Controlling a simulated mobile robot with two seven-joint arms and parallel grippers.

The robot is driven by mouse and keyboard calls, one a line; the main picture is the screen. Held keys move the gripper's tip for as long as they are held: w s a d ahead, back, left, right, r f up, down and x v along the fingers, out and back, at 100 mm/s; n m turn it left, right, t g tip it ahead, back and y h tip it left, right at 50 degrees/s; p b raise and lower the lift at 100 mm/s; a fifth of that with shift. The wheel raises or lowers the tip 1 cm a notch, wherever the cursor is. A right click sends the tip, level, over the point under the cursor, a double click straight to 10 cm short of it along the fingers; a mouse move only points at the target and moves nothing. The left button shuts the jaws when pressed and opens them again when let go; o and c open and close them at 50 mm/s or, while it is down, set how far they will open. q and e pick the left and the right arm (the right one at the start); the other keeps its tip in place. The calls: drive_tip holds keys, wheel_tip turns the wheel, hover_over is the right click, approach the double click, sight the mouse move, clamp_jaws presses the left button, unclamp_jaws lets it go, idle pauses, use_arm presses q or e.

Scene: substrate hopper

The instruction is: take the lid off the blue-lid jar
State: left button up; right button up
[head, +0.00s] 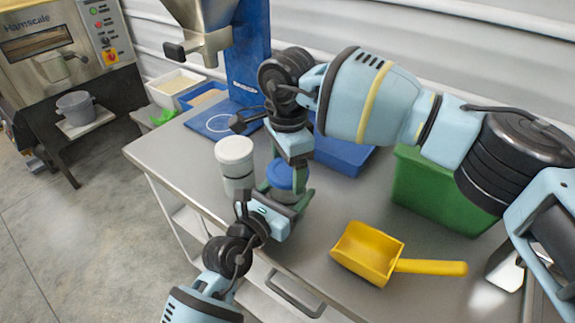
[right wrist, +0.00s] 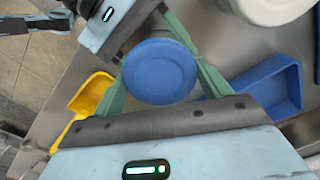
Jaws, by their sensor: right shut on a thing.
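The blue-lid jar stands on the steel table with its blue lid (head: 281,174) on top or just above it; whether there is a gap cannot be told. Its body is mostly hidden by the grippers. My right gripper (head: 292,168) comes down from above and is shut on the lid. In the right wrist view the round blue lid (right wrist: 160,72) sits between its green fingers. My left gripper (head: 284,205) is low at the jar's body, with green fingers beside it; how tightly they close is hidden. Part of it also shows in the right wrist view (right wrist: 150,35).
A white-lid jar (head: 234,158) stands close on the left. A yellow scoop (head: 372,255) lies at the front right. A blue bin (head: 345,155) and a green bin (head: 437,195) are behind. The blue hopper stand (head: 247,55) rises at the back left.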

drive_tip(key=n, duration=1.4)
drive_tip(key=shift+n, duration=0.4)
drive_tip(key=shift+r, duration=0.2)
drive_tip(key=shift+r, duration=0.9)
drive_tip(key=shift+r, duration=0.1)
